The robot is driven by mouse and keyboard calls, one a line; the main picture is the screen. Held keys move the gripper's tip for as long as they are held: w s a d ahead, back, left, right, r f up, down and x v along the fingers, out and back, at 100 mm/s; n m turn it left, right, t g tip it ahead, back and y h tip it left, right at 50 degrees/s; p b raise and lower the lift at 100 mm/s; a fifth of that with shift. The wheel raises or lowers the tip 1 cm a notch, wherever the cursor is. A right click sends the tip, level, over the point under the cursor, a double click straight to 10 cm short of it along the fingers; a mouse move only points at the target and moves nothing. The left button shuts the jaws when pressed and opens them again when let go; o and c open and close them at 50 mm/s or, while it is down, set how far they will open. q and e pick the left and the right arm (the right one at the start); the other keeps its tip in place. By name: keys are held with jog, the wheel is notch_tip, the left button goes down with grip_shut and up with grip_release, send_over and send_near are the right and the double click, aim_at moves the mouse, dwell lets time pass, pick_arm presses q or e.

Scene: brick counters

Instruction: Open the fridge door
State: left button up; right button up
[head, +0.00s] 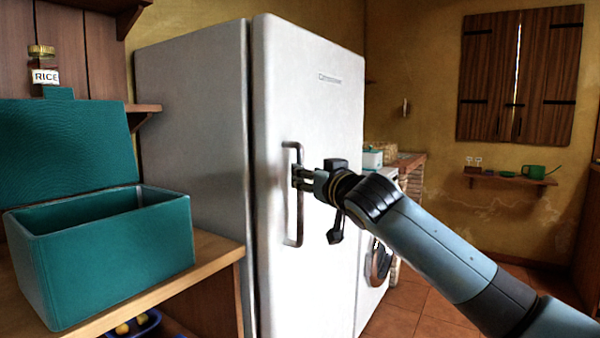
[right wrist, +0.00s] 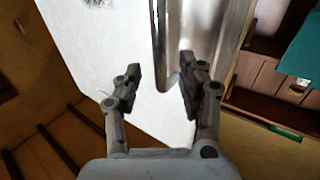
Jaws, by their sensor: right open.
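The tall white fridge (head: 190,130) stands in the middle of the head view. Its door (head: 320,120) faces right and looks shut against the body. A vertical metal bar handle (head: 299,225) is on the door near its left edge. My right gripper (head: 301,178) is at the upper half of the handle. In the right wrist view, my right gripper (right wrist: 160,72) is open, with the handle (right wrist: 160,35) between its two fingers. I cannot tell whether either finger touches the bar. My left gripper is in neither view.
A wooden counter (head: 215,250) with an open teal box (head: 110,250) stands left of the fridge. A white washing machine (head: 370,285) stands beyond the fridge to the right. Tiled floor (head: 420,300) shows clear at the lower right.

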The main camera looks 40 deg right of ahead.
jog(key=w, duration=0.2)
jog(key=w+d, duration=0.1)
jog(key=w, duration=0.2)
jog(key=shift+w, duration=0.1)
grip_shut()
jog(key=shift+w+d+f, duration=0.1)
jog(key=shift+f, duration=0.1)
dwell(0.5)
